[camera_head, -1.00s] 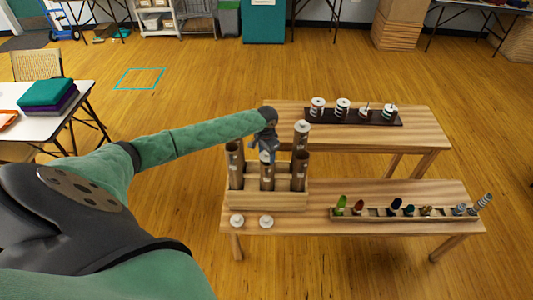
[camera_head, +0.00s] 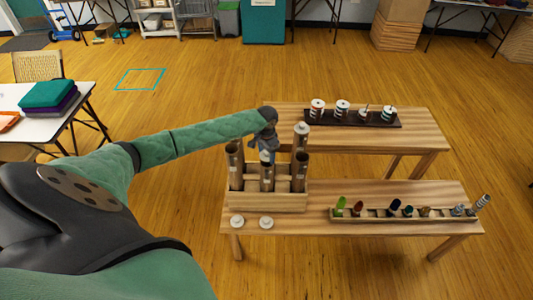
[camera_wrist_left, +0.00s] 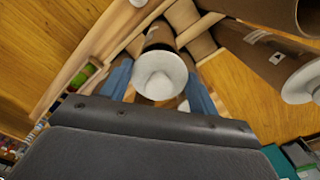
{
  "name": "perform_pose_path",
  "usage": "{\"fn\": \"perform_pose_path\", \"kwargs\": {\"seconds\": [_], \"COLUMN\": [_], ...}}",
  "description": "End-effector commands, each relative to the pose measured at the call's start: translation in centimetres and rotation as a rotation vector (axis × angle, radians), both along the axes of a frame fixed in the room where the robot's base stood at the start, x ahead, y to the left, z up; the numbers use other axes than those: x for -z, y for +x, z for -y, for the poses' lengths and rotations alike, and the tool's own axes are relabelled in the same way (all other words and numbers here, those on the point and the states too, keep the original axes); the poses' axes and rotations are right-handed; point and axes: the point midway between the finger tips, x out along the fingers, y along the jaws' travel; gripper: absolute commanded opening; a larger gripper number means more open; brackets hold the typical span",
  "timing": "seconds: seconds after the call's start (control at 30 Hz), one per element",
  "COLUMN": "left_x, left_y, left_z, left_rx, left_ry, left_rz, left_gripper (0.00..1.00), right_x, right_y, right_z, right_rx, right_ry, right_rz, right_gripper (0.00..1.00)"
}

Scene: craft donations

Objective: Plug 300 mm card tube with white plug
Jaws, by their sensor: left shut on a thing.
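My left gripper (camera_head: 267,156) is shut on a white plug (camera_wrist_left: 160,74), with its blue fingers on either side. The plug is at the upper end of a brown card tube (camera_wrist_left: 160,37), which also shows as the front middle tube (camera_head: 267,176) of the wooden rack in the head view. How deep the plug sits is hidden. Other upright card tubes stand beside it, at left (camera_head: 235,168) and right (camera_head: 299,173). A taller tube (camera_head: 301,141) behind has a white plug on top. My right gripper is not in view.
The wooden rack (camera_head: 267,201) stands on the front bench. Two white plugs lie before it, at left (camera_head: 237,221) and right (camera_head: 266,222). A long tray (camera_head: 375,216) of small items is at right. A dark board (camera_head: 352,120) with striped spools is on the back bench.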

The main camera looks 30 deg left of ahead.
Motion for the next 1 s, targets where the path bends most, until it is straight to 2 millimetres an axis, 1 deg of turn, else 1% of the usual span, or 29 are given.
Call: {"fn": "perform_pose_path", "kwargs": {"seconds": [0.1,0.67,1.0], "left_x": [-0.25,-0.23,-0.29], "left_y": [0.00,-0.01,0.00], "left_z": [0.00,0.00,0.00], "left_rx": [0.000,0.000,0.000], "left_ry": [0.000,0.000,0.000], "left_rz": [0.000,0.000,0.000], "left_gripper": [0.39,0.39,0.39], "right_x": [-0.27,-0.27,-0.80], "right_y": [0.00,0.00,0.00], "right_z": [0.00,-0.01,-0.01], "right_rx": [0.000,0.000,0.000], "right_ry": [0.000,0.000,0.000], "right_rz": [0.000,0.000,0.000], "right_gripper": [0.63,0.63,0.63]}}
